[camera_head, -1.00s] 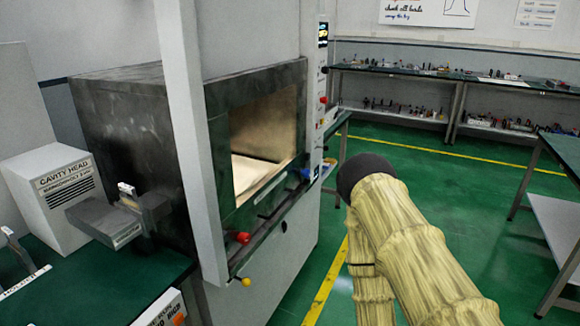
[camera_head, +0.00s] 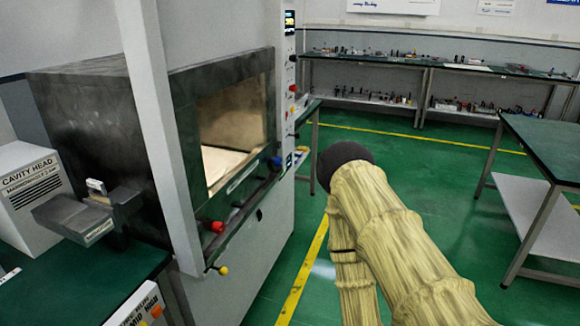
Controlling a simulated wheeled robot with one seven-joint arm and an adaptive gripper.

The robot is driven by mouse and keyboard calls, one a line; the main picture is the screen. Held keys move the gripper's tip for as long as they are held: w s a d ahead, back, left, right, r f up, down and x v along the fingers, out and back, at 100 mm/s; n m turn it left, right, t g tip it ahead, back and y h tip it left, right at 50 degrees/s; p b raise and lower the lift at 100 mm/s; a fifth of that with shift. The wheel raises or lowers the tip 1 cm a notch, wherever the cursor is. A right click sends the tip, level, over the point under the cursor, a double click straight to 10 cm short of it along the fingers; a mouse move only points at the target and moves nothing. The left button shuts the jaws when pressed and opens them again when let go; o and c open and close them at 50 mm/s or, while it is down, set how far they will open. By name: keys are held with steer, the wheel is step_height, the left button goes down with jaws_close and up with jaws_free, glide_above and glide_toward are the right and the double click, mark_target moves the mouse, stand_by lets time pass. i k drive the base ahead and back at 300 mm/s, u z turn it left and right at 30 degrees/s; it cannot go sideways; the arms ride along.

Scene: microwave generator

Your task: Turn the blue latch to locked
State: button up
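A small blue knob-like part (camera_head: 275,163), which looks like the blue latch, sits at the right end of the dark rail below the chamber opening (camera_head: 232,140). It is too small to tell how it is turned. A red knob (camera_head: 217,227) is at the left end of the rail, with a yellow knob (camera_head: 222,270) below it. My arm, in a tan ribbed sleeve with a dark round joint, is at the right of the machine, apart from it. My gripper itself is not in view.
The grey machine (camera_head: 265,255) fills the left, with a dark chamber housing. A green bench (camera_head: 75,285) with a cavity head box (camera_head: 35,190) stands at left front. A table (camera_head: 545,150) is at right, and shelves (camera_head: 440,75) line the back. Green floor is clear between.

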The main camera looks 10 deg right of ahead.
mark_target(274, 162)
steer(key=u, duration=0.05)
steer(key=k, duration=1.25)
steer(key=z, duration=0.6)
steer(key=i, duration=0.8)
steer(key=z, duration=0.6)
steer(key=i, duration=1)
steer(key=u, duration=0.8)
steer(key=i, duration=0.5)
steer(key=u, duration=0.4)
